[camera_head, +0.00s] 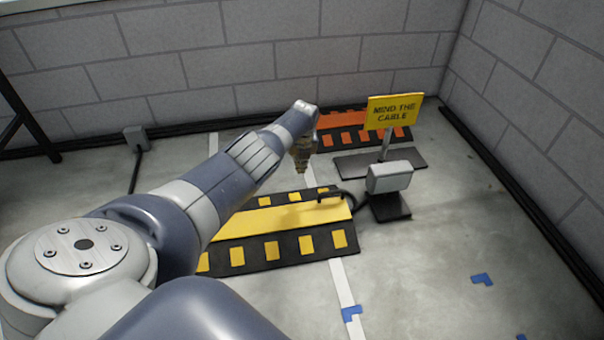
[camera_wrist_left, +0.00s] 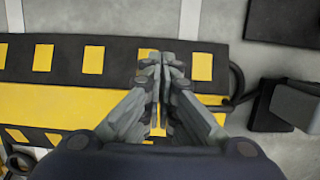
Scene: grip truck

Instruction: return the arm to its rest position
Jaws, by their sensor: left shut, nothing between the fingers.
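My left arm reaches in from the left in the head view, stretched out over the floor. Its gripper (camera_head: 302,168) points down above the yellow and black cable ramp (camera_head: 285,221). In the left wrist view the fingers (camera_wrist_left: 164,66) are shut together with nothing between them. The ramp (camera_wrist_left: 60,100) lies below them in that view. I cannot tell the exact height of the gripper above it. My right gripper is not in view.
A grey box on a black base (camera_head: 390,178) stands right of the ramp, with a black cable running to it. Behind are a yellow "MIND THE CABLE" sign (camera_head: 393,111) and an orange and black ramp (camera_head: 340,136). Block walls close the back and right.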

